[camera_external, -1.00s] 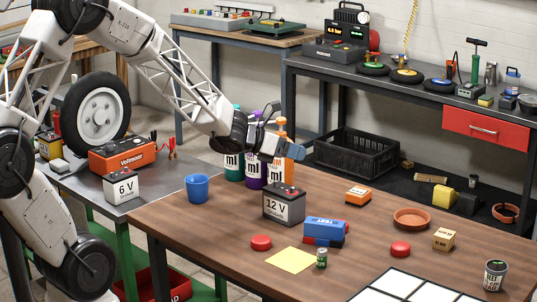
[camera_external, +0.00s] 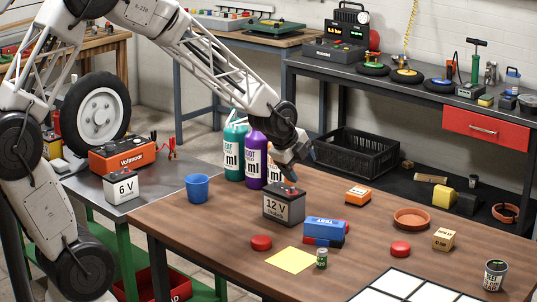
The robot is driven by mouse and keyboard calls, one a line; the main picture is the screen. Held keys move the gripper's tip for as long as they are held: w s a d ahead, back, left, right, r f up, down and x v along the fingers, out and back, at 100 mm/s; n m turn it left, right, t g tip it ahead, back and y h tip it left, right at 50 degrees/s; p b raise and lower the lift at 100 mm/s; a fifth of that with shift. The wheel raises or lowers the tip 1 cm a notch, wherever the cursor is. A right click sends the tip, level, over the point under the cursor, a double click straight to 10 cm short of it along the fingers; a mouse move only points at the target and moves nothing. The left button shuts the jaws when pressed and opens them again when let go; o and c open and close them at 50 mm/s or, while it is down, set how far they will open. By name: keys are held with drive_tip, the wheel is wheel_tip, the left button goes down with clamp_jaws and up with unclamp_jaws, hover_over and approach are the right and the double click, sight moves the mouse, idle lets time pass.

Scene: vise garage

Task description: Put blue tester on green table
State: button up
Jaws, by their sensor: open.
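The blue tester (camera_external: 325,228) lies on the brown wooden table (camera_external: 210,240), right of the 12 V battery (camera_external: 284,205), with dark and red parts under its blue top. The green table (camera_external: 150,205) has a grey top and green legs and stands at the left, beside the wooden table. My gripper (camera_external: 292,176) points down just above and behind the 12 V battery, up and left of the tester. It is open and holds nothing that I can see; its fingers are small and dark here.
A tyre (camera_external: 97,115), an orange Voltmaster box (camera_external: 122,155) and a 6 V battery (camera_external: 122,187) stand on the green table. A blue cup (camera_external: 197,188) and several bottles (camera_external: 253,160) stand near the wooden table's back left. A red disc (camera_external: 261,242) lies left of the tester.

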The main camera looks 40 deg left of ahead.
drive_tip(key=s+d+n+g+h, duration=0.3)
drive_tip(key=s+d+n+g, duration=0.15)
drive_tip(key=d, duration=0.35)
hover_over(324, 221)
drive_tip(key=s+a, duration=0.1)
drive_tip(key=a, duration=0.1)
drive_tip(key=shift+n, duration=0.45)
drive_tip(key=shift+s+a+f, duration=0.1)
drive_tip(key=shift+s+f, duration=0.05)
drive_tip(key=shift+f, duration=1.9)
drive_tip(key=shift+x, duration=1.35)
drive_tip(key=shift+x, duration=2.6)
drive_tip(key=shift+f, duration=0.2)
